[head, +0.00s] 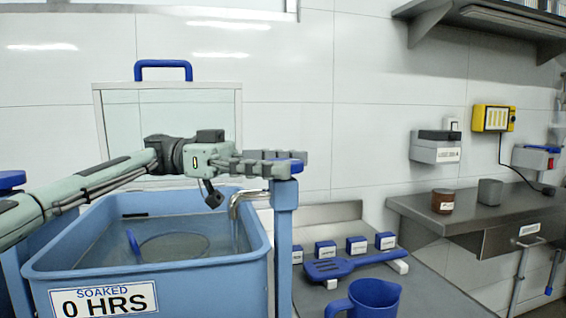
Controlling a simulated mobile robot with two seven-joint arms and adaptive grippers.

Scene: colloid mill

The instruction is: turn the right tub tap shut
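The right tub tap stands at the right side of the blue tub (262,232). Its metal spout (240,202) curves over the tub's right rim. Beside the spout is a blue post (284,240), with a blue tap handle (298,166) on top, mostly hidden by my fingers. My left gripper (284,163) reaches in from the left over the tub, with its fingers level at the handle. The blue shows between and beyond the fingertips. I cannot tell whether they grip it or only lie around it. My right gripper is out of view.
A similar blue knob (10,180) is at the left edge. The tub holds liquid and carries a "SOAKED 0 HRS" label (104,299). A framed panel with a blue handle (163,64) stands behind.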

